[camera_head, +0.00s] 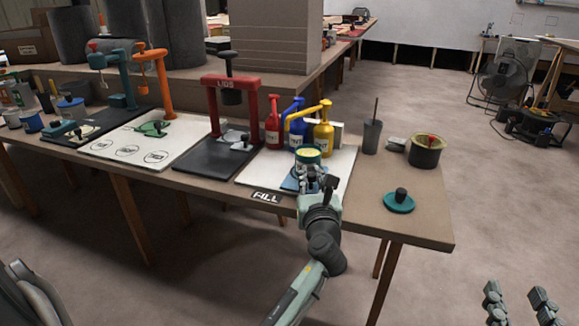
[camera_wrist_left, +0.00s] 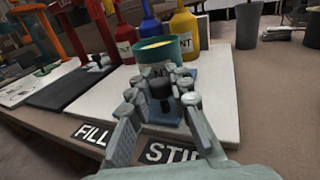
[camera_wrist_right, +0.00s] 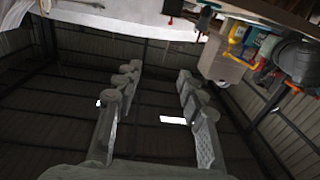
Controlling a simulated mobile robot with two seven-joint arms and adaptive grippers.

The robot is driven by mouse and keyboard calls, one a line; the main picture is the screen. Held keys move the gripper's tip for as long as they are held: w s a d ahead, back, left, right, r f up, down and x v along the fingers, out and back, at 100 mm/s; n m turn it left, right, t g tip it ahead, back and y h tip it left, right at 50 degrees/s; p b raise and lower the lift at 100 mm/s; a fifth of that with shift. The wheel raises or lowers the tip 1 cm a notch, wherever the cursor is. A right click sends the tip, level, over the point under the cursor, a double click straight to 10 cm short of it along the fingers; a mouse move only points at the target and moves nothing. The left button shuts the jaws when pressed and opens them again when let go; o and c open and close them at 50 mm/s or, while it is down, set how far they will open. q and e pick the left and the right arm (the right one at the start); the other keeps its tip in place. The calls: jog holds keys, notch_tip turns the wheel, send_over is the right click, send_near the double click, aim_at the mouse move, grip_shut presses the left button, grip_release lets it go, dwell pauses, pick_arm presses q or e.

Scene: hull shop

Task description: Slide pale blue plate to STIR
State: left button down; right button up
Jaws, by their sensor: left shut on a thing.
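The pale blue plate (camera_head: 289,184) lies on a white board (camera_head: 338,178) near the right end of the bench. A teal can with yellow contents (camera_head: 307,153) stands on it. My left gripper (camera_wrist_left: 161,92) is shut on the plate's black knob (camera_wrist_left: 160,88), on the near side of the can. The plate (camera_wrist_left: 168,116) and can (camera_wrist_left: 160,51) also show in the left wrist view. The FILL label (camera_wrist_left: 92,133) is at the board's front edge, left of the partly hidden STIR label (camera_wrist_left: 172,152). My right gripper (camera_wrist_right: 155,90) is open and empty, away from the bench.
Red (camera_head: 272,131), blue (camera_head: 291,119) and yellow (camera_head: 323,136) pump bottles stand behind the can. A red LIDS press (camera_head: 232,81) is left.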

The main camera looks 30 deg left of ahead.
pick_arm(q)
jog(key=d, duration=0.2)
jog(key=w+d, duration=0.1)
jog(key=d, duration=0.1)
jog(key=shift+d+p, duration=0.35)
jog(key=shift+p, duration=0.05)
jog(key=shift+d+f, duration=0.15)
jog(key=shift+d, duration=0.15)
pick_arm(e)
notch_tip(320, 180, down, 6)
jog(key=d+g+h, duration=0.2)
jog(key=d, duration=0.1)
jog(key=shift+g, duration=0.4)
jog(key=shift+s, duration=0.1)
pick_arm(q)
jog(key=c, duration=1.4)
grip_release()
jog(key=shift+w+d, duration=0.1)
jog(key=shift+d, duration=0.05)
jog(key=shift+o, duration=0.2)
jog(key=shift+r, duration=0.2)
notch_tip(320, 180, up, 10)
jog(key=shift+f, duration=0.2)
